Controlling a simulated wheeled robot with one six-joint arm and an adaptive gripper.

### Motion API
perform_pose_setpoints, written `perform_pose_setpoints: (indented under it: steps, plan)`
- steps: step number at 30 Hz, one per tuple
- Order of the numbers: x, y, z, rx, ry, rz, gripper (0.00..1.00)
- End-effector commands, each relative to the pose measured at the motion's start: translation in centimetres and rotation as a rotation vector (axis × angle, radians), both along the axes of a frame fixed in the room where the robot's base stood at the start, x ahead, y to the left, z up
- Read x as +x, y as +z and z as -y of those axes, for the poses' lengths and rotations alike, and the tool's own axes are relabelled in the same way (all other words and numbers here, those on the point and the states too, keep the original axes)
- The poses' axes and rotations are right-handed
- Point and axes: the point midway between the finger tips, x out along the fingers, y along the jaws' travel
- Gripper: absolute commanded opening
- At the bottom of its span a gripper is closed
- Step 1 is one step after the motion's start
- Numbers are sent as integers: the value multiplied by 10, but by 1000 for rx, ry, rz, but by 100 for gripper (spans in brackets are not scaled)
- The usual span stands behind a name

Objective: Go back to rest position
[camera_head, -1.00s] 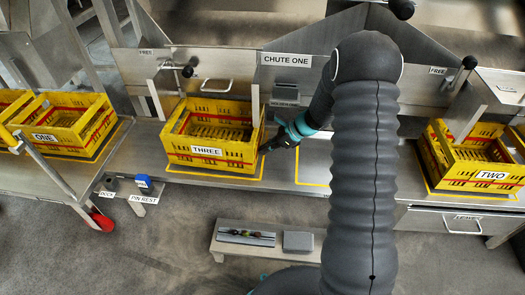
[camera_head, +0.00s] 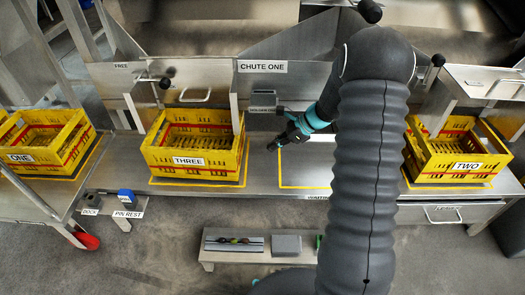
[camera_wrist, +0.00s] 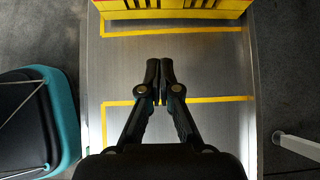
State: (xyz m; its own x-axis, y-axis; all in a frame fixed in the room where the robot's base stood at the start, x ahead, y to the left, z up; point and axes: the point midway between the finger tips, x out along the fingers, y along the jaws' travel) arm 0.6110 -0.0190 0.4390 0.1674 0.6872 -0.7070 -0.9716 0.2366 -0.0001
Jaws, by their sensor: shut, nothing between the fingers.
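My gripper (camera_head: 276,146) is shut and empty. In the head view it hangs over the bench just right of the yellow crate labelled THREE (camera_head: 196,161), apart from it. In the wrist view my gripper (camera_wrist: 160,98) points toward the crate, with its fingertips together above the bare metal between two yellow floor lines. Crate THREE (camera_wrist: 175,5) shows only its lower edge at the top of that view. My grey sleeved arm hides part of the bench to the right.
Crate ONE (camera_head: 45,158) stands at the left and crate TWO (camera_head: 455,168) at the right. The empty yellow-outlined spot (camera_head: 305,165) is marked WAITING. A low bench (camera_head: 255,252) with a small tray stands in front. A blue pin (camera_head: 126,196) sits on PIN REST.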

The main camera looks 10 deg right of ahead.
Motion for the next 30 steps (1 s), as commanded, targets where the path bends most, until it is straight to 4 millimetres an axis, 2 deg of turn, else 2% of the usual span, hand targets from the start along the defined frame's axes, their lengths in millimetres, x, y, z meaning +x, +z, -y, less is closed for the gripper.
perform_pose_setpoints:
  steps: [3,9,16,20,24,30]
  plan:
    - [-2,13,12,-1,-1,3,0]
    - [-5,22,22,-1,-1,0,0]
    - [-6,23,23,-5,18,18,0]
    - [-10,17,26,-46,101,75,0]
    - [-46,-4,30,-127,293,113,0]
    - [-91,13,33,-248,550,203,0]
